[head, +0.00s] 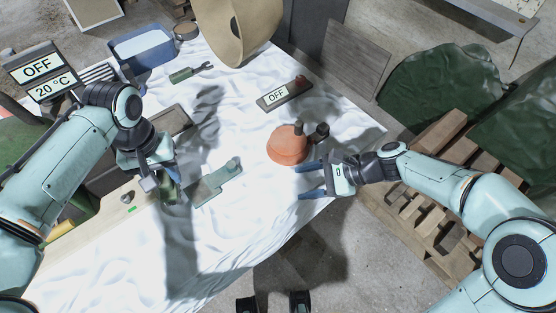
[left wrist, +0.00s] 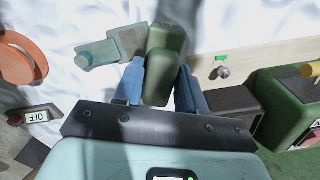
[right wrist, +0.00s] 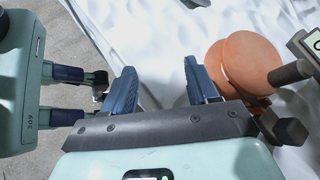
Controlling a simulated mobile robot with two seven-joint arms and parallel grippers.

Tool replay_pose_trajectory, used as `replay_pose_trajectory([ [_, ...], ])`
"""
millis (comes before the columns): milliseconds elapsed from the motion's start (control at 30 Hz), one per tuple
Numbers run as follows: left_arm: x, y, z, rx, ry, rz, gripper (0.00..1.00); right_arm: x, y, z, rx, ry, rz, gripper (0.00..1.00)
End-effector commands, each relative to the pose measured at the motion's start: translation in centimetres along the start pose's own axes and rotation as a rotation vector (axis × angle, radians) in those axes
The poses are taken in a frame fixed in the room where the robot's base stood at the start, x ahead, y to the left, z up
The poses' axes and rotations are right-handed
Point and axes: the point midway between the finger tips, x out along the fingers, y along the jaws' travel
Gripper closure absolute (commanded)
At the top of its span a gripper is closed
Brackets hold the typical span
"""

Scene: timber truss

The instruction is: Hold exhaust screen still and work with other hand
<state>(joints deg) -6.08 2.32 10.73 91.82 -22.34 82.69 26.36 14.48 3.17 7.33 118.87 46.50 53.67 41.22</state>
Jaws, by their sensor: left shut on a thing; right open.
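My left gripper (head: 166,180) is shut on a dark green rounded block (left wrist: 165,52). The block stands out beyond the blue fingers in the left wrist view. I cannot tell whether this block is the exhaust screen. A teal flat piece with a raised end (head: 218,183) lies on the white cloth beside the block; it also shows in the left wrist view (left wrist: 100,50). My right gripper (head: 300,182) is open and empty near the cloth's right edge. An orange round thing with dark knobs (head: 286,147) sits just beyond its fingers, apart from them.
A dark bar reading OFF (head: 284,93) and a green forked tool (head: 190,72) lie farther back. A blue bin (head: 143,50) and a large tan ring (head: 233,30) stand at the back. A wooden pallet (head: 440,150) is at the right. The cloth's front middle (head: 230,230) is clear.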

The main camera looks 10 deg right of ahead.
Motion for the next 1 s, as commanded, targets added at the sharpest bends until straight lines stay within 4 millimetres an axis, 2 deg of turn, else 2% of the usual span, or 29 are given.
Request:
replay_pose_trajectory([
  [100, 0.0, 0.0, 0.0, 0.0, 0.001, 0.0, 0.84, 2.0, -2.0, 2.7, 0.151, -0.087, -0.065, 0.41],
  [300, 0.0, 0.0, 0.0, 0.0, 0.001, 0.0, 0.84, 3.7, -4.2, 5.4, 0.35, -0.185, -0.13, 0.41],
  [567, 0.0, 0.0, 0.0, 0.0, 0.001, 0.0, 0.84, 5.8, -5.0, 6.3, 0.401, -0.209, -0.139, 0.41],
  [1000, 0.0, 0.0, 0.0, 0.0, 0.001, 0.0, 0.84, 13.5, -6.4, 7.6, 0.398, -0.208, -0.139, 0.41],
])
